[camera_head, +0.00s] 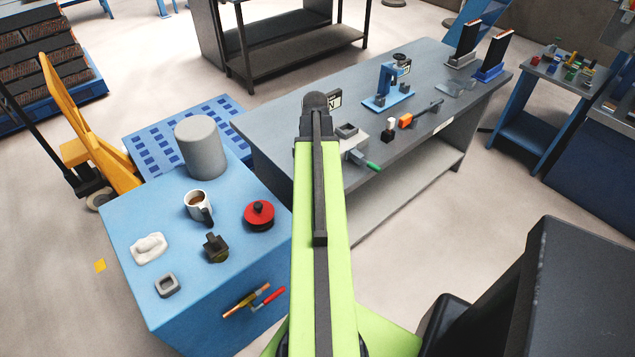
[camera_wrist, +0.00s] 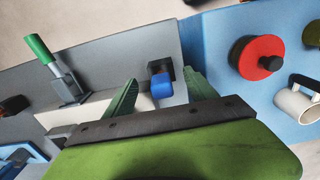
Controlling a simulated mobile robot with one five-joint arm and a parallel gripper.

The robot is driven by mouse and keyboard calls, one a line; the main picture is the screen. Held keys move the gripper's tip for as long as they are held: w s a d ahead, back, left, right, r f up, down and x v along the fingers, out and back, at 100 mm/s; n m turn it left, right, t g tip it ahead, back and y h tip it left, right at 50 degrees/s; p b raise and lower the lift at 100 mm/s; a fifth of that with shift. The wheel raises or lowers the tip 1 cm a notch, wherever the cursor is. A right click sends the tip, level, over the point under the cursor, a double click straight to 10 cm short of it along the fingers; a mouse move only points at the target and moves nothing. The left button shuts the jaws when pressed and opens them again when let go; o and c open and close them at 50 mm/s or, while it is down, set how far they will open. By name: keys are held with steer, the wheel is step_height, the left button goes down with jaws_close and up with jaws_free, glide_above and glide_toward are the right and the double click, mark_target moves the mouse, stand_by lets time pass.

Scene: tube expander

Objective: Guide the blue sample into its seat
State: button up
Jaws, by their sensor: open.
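The blue sample (camera_wrist: 161,86) shows in the wrist view at a dark square holder (camera_wrist: 165,66), on or in front of it; I cannot tell how deep it sits. My gripper (camera_wrist: 161,78) is open, with one green finger on each side of the sample. A gap shows on both sides, and it grips nothing. A white fixture (camera_wrist: 105,104) with a green-handled lever (camera_wrist: 40,48) is to the left. In the head view the lever (camera_head: 373,166) lies right of my arm; the sample and fingers are hidden there. Which part is the seat is unclear.
A blue cabinet (camera_head: 145,290) at left carries a red round object (camera_head: 259,214), a cup (camera_head: 197,206) and a grey cylinder (camera_head: 200,147). The grey bench (camera_head: 450,85) also holds a blue press (camera_head: 387,88) and an orange-and-black tool (camera_head: 405,120).

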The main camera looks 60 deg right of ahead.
step_height(320, 180, down, 4)
steer(key=b, duration=0.3)
steer(key=shift+a+f, duration=0.1)
steer(key=shift+f, duration=0.1)
steer(key=shift+r, duration=0.2)
jaws_close()
